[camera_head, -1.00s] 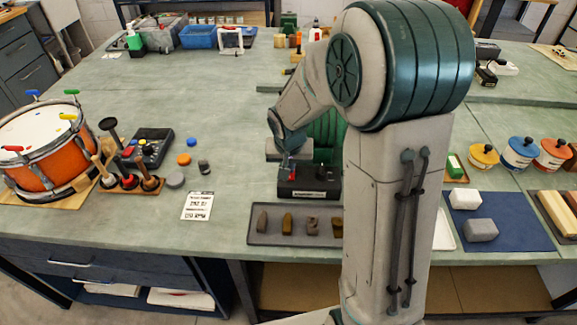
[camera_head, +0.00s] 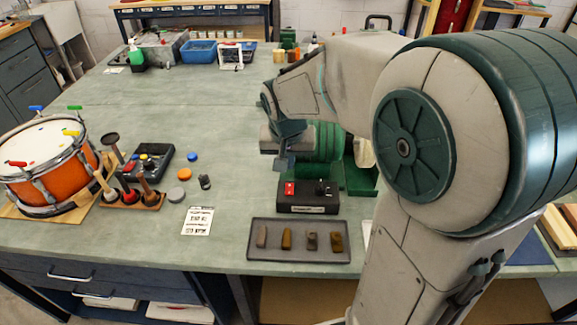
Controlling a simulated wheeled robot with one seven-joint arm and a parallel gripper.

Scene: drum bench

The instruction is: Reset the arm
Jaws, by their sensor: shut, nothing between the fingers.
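My arm fills the right side of the head view, its large green and grey joint nearest the camera. The forearm reaches back and left over the bench. My gripper (camera_head: 284,162) hangs at its end, pointing down, just above and behind a black control box (camera_head: 308,196) with a red switch. It is shut and holds nothing. The fingertips are small in the picture, and I cannot tell how high they are above the bench. A green ribbed machine (camera_head: 325,139) stands just behind and to the right of the gripper, partly hidden by my arm.
A grey tray (camera_head: 258,252) with several small blocks lies at the front edge. An orange drum (camera_head: 58,178), a tool rack (camera_head: 149,200) and a dark keypad box (camera_head: 148,159) stand at left. A printed card (camera_head: 197,221) lies between. The bench's left middle is clear. My arm hides much of the right.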

